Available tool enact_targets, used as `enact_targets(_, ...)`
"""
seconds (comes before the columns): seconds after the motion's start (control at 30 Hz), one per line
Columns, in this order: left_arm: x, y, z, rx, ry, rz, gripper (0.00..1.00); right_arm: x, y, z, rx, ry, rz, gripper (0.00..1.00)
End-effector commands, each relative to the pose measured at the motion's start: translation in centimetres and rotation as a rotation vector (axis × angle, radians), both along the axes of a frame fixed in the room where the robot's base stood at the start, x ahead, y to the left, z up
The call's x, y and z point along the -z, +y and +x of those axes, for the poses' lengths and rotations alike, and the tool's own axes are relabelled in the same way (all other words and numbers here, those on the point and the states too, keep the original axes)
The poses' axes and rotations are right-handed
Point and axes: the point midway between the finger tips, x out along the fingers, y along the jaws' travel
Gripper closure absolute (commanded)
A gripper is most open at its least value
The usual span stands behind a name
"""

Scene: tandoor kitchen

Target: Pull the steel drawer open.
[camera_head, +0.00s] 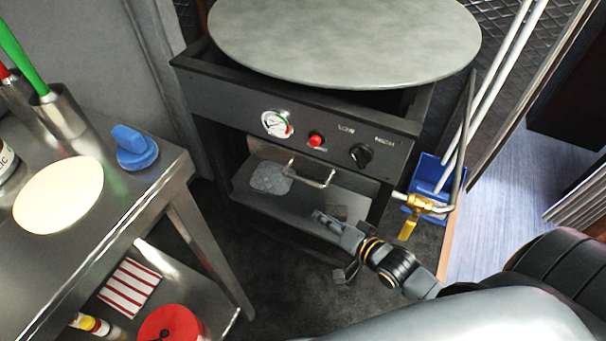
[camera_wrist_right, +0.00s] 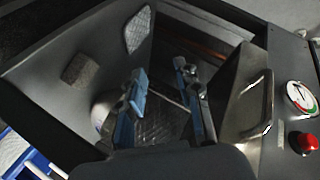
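The steel drawer (camera_head: 345,186) sits under the dark control panel of the griddle stand. Its bar handle (camera_head: 318,183) sticks out from the front, and the front looks in line with the stand. In the right wrist view the steel drawer front (camera_wrist_right: 237,112) and its handle (camera_wrist_right: 263,128) are right of the fingers. My right gripper (camera_head: 333,244) is below and slightly right of the handle, apart from it. In the right wrist view my right gripper (camera_wrist_right: 160,72) has its two fingers spread with nothing between them. My left gripper is not in view.
A round griddle plate (camera_head: 345,35) tops the stand. A gauge (camera_head: 276,124), red button (camera_head: 316,140) and knob (camera_head: 361,155) line the panel. A brass valve (camera_head: 425,203) and blue bin (camera_head: 428,176) stand right. A steel table (camera_head: 150,195) is left, with dark floor between.

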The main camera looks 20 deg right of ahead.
Motion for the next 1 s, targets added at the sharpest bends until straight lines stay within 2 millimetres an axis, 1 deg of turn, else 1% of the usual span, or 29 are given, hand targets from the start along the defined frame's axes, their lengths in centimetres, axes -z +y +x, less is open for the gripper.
enact_targets(0.03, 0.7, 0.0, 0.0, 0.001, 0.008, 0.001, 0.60, -1.8, 0.3, -1.5, -0.007, -0.046, 0.088, 0.66)
enact_targets(0.1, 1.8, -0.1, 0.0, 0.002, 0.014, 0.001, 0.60, -4.2, 0.7, -3.0, -0.006, -0.117, 0.220, 0.66)
enact_targets(0.2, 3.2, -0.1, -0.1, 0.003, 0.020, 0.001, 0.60, -7.3, 0.6, -4.9, 0.001, -0.199, 0.379, 0.66)
enact_targets(0.3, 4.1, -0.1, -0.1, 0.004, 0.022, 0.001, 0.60, -9.5, 0.2, -6.4, 0.012, -0.254, 0.494, 0.66)
enact_targets(0.4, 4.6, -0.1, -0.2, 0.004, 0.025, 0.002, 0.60, -10.9, -0.1, -7.1, 0.021, -0.288, 0.560, 0.66)
enact_targets(0.47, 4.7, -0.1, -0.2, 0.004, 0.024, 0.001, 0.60, -11.3, -0.1, -7.2, 0.023, -0.300, 0.578, 0.66)
enact_targets(0.57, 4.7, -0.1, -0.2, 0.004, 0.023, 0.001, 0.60, -11.5, 0.0, -6.6, 0.024, -0.308, 0.586, 0.66)
enact_targets(0.67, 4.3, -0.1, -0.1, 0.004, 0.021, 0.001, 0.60, -11.6, 0.5, -5.2, 0.024, -0.309, 0.586, 0.66)
enact_targets(1.0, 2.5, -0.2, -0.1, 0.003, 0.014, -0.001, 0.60, -12.0, 2.7, 1.7, 0.024, -0.309, 0.583, 0.66)
